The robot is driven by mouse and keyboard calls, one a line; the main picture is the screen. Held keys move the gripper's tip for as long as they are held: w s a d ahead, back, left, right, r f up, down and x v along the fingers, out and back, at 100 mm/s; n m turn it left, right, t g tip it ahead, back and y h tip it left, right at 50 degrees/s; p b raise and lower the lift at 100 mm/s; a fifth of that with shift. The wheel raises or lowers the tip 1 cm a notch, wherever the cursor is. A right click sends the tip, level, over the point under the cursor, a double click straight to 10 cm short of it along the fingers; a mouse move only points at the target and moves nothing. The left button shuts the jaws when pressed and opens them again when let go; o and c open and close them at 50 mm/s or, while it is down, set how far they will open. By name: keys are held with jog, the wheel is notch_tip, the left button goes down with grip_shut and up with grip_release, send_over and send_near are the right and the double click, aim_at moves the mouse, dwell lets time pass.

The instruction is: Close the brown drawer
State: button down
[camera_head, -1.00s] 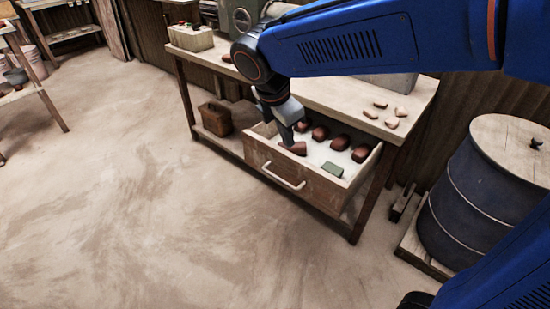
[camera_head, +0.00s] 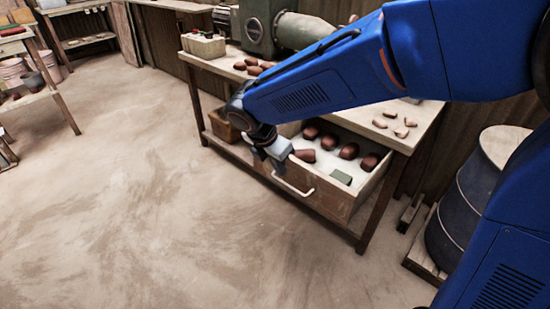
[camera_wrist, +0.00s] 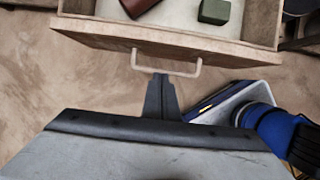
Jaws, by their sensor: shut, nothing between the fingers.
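The brown drawer (camera_head: 322,195) hangs open under the workbench, with a pale pull handle on its front. Several red-brown lumps (camera_head: 348,151) and a green block (camera_head: 341,177) lie inside on its white bottom.
The workbench (camera_head: 420,112) carries several lumps and a green machine (camera_head: 262,25). A brown box (camera_head: 222,124) stands on its lower shelf. A dark barrel (camera_head: 470,205) stands on a pallet at the right. The floor in front is clear.

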jog(key=shift+w+d+f, duration=0.1)
jog(key=shift+w+d, duration=0.55)
jog(key=shift+w, duration=0.2)
jog(key=shift+w+d+f, duration=0.1)
jog(key=shift+w+d, duration=0.55)
jog(key=shift+w, duration=0.15)
jog(key=w+d, duration=1.4)
jog(key=w, duration=0.4)
